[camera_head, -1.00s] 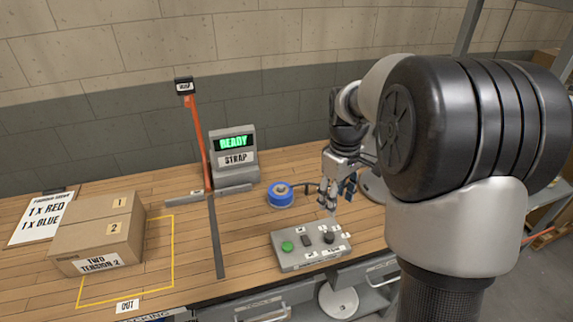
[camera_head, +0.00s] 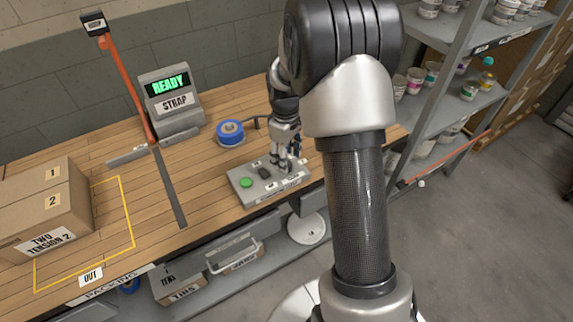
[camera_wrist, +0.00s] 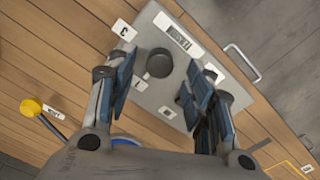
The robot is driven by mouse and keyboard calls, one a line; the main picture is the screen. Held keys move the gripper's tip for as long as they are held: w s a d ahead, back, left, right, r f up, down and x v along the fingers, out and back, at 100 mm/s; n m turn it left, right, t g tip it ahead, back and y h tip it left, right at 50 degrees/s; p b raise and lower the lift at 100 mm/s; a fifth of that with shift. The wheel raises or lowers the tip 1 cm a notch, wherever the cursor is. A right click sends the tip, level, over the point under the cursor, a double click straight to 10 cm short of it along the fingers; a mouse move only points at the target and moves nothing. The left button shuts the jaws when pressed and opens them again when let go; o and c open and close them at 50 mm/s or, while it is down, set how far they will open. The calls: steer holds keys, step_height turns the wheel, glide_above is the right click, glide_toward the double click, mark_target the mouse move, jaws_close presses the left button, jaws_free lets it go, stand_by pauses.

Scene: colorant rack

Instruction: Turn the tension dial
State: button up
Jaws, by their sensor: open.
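The tension dial is a dark round knob (camera_wrist: 159,63) on the grey control box (camera_wrist: 152,95). In the wrist view it shows between the two spread fingers of my gripper (camera_wrist: 161,68), with gaps on both sides. A label "3" (camera_wrist: 123,29) and other small white labels surround it. In the head view my gripper (camera_head: 291,162) is over the right end of the control box (camera_head: 240,195) and mostly hides the dial. I cannot tell the fingers' exact height above the panel. The box also has a green button (camera_head: 246,183) and a dark switch (camera_head: 264,172).
A blue strap roll (camera_head: 230,132) lies behind the box. The strapping station's screen (camera_head: 167,85) reads READY. A carton (camera_head: 40,205) labelled "TWO TENSION 2" stands at left. In the wrist view a yellow-knobbed lever (camera_wrist: 30,107) is at left.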

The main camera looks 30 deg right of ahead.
steer(key=shift+f+b, duration=0.3)
steer(key=shift+f, duration=1.05)
steer(key=shift+c, duration=0.3)
steer(key=c, duration=1)
steer(key=shift+m, duration=0.4)
steer(key=m+p, duration=0.2)
steer(key=m, duration=0.1)
steer(key=shift+r+m, duration=0.1)
steer(key=shift+m, duration=0.2)
steer(key=shift+w+m+p, duration=0.1)
steer(key=shift+m+p, duration=0.7)
steer(key=shift+m, duration=1.4)
